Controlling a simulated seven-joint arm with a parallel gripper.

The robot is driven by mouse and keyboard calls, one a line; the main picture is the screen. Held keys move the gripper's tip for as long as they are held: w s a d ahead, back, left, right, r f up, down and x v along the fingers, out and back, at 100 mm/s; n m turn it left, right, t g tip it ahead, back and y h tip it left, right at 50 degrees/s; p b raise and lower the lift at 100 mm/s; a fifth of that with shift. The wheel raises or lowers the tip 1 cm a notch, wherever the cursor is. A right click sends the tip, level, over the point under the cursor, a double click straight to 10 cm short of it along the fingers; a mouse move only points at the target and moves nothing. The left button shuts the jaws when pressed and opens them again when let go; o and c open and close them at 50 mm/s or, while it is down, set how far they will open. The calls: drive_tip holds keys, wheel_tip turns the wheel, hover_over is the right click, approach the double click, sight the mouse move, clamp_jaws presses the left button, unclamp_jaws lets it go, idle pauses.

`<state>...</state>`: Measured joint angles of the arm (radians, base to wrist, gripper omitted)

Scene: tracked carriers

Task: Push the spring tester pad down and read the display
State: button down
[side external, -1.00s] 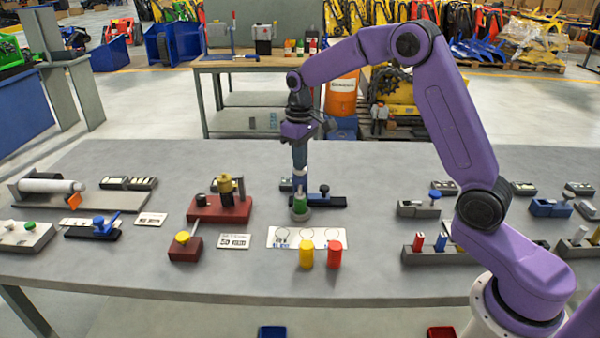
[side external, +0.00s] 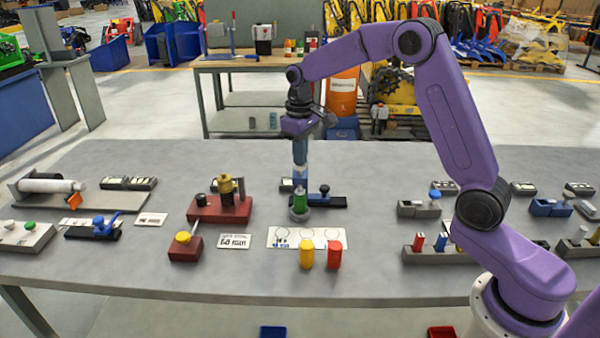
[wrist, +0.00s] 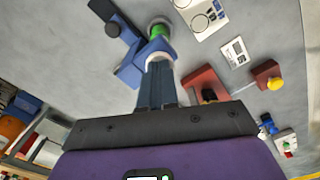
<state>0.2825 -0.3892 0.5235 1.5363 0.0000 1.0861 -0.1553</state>
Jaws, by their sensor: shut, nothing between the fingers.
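A green pad (side external: 300,199) stands upright in a round grey base (side external: 299,214) near the middle of the table. In the wrist view the green pad (wrist: 158,31) shows just beyond the fingertips. My gripper (side external: 300,181) points straight down above the pad with its fingers together and empty; it also shows in the wrist view (wrist: 160,61). Whether the fingertips touch the pad's top, I cannot tell.
A red fixture (side external: 215,209) stands to the left.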

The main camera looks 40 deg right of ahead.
drive_tip(key=shift+r, duration=2.1)
drive_tip(key=shift+s+a, duration=0.15)
drive_tip(key=shift+a, duration=0.05)
drive_tip(key=s+a+n, duration=0.2)
drive_tip(key=s+a, duration=0.2)
drive_tip(key=s, duration=0.5)
drive_tip(key=s+a+n, duration=0.3)
drive_tip(key=s+a, duration=0.2)
drive_tip(key=s, duration=0.4)
drive_tip(key=s+d+f+n, duration=0.1)
drive_tip(key=s+d+n, duration=0.1)
drive_tip(key=s, duration=0.8)
drive_tip(key=s+d+f+n, duration=0.2)
drive_tip(key=s, duration=0.7)
drive_tip(key=shift+s+d+n, duration=0.3)
drive_tip(key=shift+s+d, duration=0.1)
drive_tip(key=shift+r, duration=0.1)
